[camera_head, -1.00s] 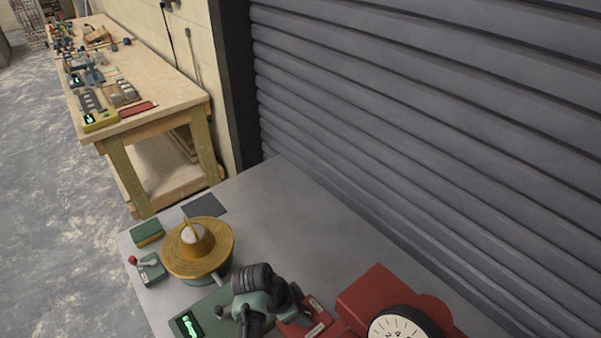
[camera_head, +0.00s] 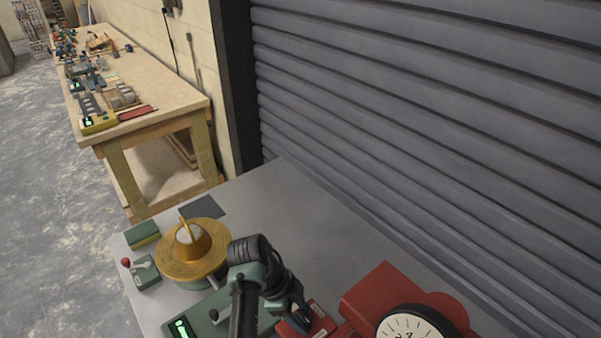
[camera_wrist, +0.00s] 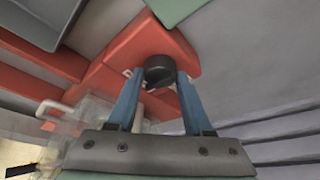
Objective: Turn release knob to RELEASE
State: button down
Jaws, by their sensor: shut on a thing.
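The release knob (camera_wrist: 159,69) is a small dark round knob on a red housing (camera_wrist: 118,72) in the wrist view. My gripper (camera_wrist: 160,82) has its two blue fingers on either side of the knob and is shut on it. I cannot read any RELEASE mark or tell which position the knob points to. In the head view, my gripper (camera_head: 301,308) reaches down at the red unit (camera_head: 318,318) near the bottom edge, and the knob itself is hidden or too small to make out.
A red machine with a white dial (camera_head: 408,327) stands to the right. A brass-topped round device (camera_head: 180,262), a green box with a red-knobbed lever (camera_head: 146,272) and a green-yellow block (camera_head: 142,235) are to the left. The grey table (camera_head: 290,205) is clear behind.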

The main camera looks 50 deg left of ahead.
dwell(0.3)
jog(key=shift+c, duration=1.5)
grip_release()
jog(key=p+v, duration=0.2)
jog(key=v, duration=1.1)
jog(key=shift+d, duration=0.1)
